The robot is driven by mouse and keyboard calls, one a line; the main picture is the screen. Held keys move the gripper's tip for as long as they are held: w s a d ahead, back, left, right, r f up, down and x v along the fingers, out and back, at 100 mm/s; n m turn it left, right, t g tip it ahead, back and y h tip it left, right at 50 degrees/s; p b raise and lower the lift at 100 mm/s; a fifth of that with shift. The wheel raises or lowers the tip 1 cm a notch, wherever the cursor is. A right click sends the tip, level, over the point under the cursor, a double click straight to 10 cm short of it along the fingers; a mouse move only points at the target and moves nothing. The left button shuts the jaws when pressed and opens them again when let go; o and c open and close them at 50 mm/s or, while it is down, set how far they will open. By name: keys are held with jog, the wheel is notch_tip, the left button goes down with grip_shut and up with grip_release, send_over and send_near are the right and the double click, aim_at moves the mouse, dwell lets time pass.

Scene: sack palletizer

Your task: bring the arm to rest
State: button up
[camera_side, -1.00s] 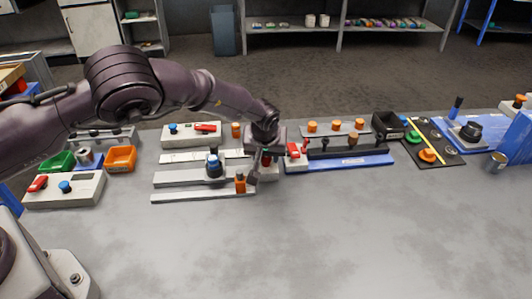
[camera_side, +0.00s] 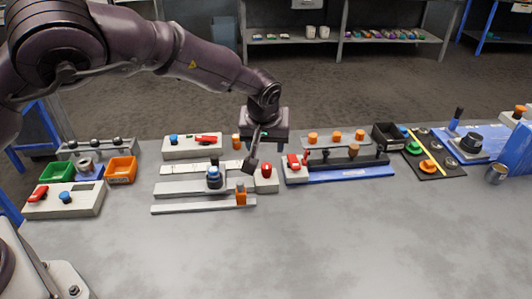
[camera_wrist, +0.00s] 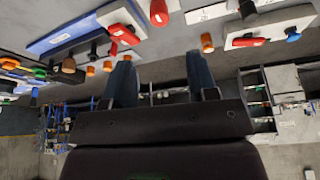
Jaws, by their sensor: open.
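My gripper (camera_side: 256,158) hangs above the middle of the bench, over the back of the centre group of fixtures. It is open and empty, and its two fingers (camera_wrist: 163,80) stand apart in the wrist view with nothing between them. Below it are a red knob (camera_side: 266,171) on a white block, an orange piece (camera_side: 241,194) on a grey rail, and a blue-ringed knob (camera_side: 214,178). The gripper appears clear of all of them. My arm reaches in from the upper left.
A blue-based fixture with orange caps (camera_side: 335,136) stands to the right. A green bin (camera_side: 58,172) and an orange bin (camera_side: 121,170) stand at the left. A black bin (camera_side: 386,137) is farther right. The bench front (camera_side: 300,240) is clear.

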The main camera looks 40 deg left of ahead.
jog(key=shift+v, duration=0.9)
jog(key=s+a+r+m+h, duration=0.1)
jog(key=s+a+r, duration=0.3)
jog(key=s, duration=0.6)
jog(key=s+a+r+m+t, duration=0.1)
jog(key=s+a+r+m, duration=0.2)
jog(key=s+r, duration=0.6)
jog(key=s+a+r+m+t+h, duration=0.1)
jog(key=s+a+r+m, duration=0.2)
jog(key=s, duration=1)
jog(key=shift+s+a+r+h, duration=0.15)
jog(key=shift+a+r+h, duration=0.15)
jog(key=shift+a+r, duration=1.1)
